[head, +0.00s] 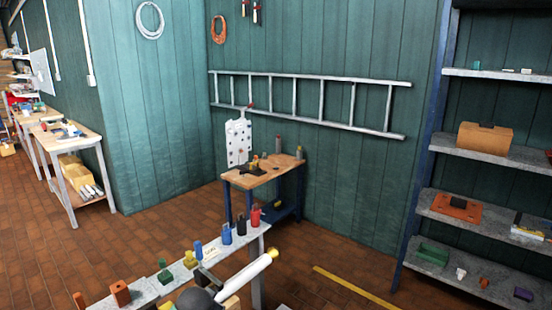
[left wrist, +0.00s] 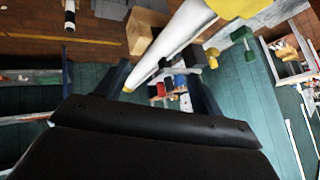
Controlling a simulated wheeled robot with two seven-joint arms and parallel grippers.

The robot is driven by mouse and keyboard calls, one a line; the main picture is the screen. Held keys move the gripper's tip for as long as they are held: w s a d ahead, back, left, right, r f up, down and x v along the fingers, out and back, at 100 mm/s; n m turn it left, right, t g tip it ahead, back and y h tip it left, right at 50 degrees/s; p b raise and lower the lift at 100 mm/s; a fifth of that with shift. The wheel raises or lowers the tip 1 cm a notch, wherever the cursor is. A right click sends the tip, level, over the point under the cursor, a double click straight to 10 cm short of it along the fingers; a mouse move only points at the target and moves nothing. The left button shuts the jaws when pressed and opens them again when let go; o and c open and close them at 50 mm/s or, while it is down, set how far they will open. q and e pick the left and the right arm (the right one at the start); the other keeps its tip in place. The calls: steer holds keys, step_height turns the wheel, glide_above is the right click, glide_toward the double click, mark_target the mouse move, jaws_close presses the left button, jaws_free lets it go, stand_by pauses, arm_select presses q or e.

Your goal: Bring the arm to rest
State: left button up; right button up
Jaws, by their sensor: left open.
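My left gripper (left wrist: 158,62) shows in the left wrist view as a wide black body with two dark fingers spread apart. It is open. A white pole (left wrist: 183,38) with yellow ends crosses the picture in front of the fingers; I cannot tell whether it touches them. In the head view a white pole (head: 243,279) slants up from the bottom edge over the near bench, with a yellow end. Dark rounded parts beside its lower end look like my left arm. My right gripper is in neither view.
The near bench (head: 146,291) carries several coloured blocks and fittings in a row. A wooden table (head: 283,168) stands by the green wall under a ladder (head: 320,85). A shelf (head: 480,215) stands at right. Brick floor is clear around a yellow line (head: 355,288).

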arm_select(q)
steer(key=s+d+f+n+g, duration=0.1)
steer(key=s+f+g, duration=0.1)
steer(key=s+f, duration=0.7)
steer(key=s+d+f+n+g, duration=0.1)
steer(key=s+f, duration=0.8)
steer(key=s, duration=0.9)
steer(key=s+d+f+n+g+h, duration=0.1)
steer(key=s+f+g, duration=0.3)
steer(key=s+f, duration=0.5)
steer(key=s+d, duration=0.1)
steer(key=s, duration=0.4)
steer(key=shift+d+f+n, duration=0.3)
steer(key=shift+c, duration=0.2)
